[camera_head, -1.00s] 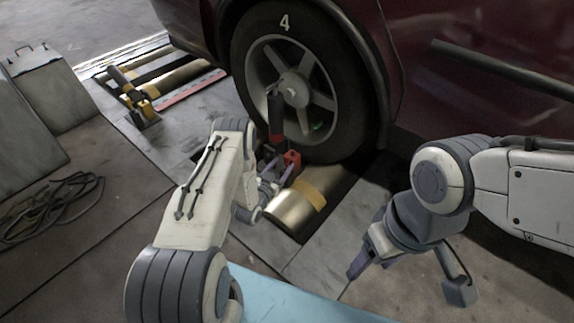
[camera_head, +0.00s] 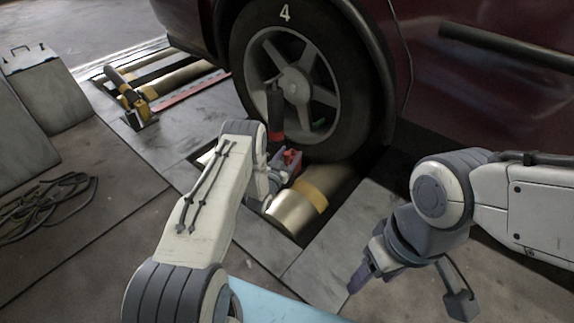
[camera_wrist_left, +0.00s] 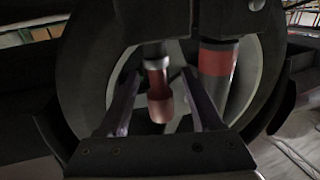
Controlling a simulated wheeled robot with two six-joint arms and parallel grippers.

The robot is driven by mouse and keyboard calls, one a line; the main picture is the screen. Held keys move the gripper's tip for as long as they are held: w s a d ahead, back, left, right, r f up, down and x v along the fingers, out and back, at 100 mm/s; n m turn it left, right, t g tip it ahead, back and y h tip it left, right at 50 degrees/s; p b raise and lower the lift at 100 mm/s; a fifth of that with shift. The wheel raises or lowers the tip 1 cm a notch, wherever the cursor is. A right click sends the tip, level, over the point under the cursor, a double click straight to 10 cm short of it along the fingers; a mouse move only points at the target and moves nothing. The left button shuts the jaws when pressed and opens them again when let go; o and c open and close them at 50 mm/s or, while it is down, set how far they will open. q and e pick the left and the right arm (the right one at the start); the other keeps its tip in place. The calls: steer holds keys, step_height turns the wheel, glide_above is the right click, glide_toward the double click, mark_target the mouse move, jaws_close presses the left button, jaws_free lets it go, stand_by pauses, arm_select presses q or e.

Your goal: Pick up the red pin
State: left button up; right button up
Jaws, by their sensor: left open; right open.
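The red pin (camera_wrist_left: 158,92), a short red cylinder with a pale metal collar, shows in the left wrist view. It appears between the two fingers of my left gripper (camera_wrist_left: 158,98), which is open with visible gaps on both sides. I cannot tell its exact depth against the fingertips. In the head view my left gripper (camera_head: 280,170) is at the roller beside the wheel, close to a red part (camera_head: 292,158); the arm and fingers partly hide this spot, and I cannot make out the pin there. My right gripper (camera_head: 362,272) is open and empty at the lower right.
A dark cylinder with a red band (camera_wrist_left: 217,62) stands close right of the pin. The car wheel (camera_head: 295,85) rises just behind. A metal roller (camera_head: 292,212) with a yellow band lies in front. A yellow-black clamp (camera_head: 138,108) stands further left; cables (camera_head: 50,205) lie on the floor.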

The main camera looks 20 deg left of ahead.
arm_select(q)
steer(key=shift+w, duration=0.6)
jaws_close()
steer(key=shift+r, duration=0.2)
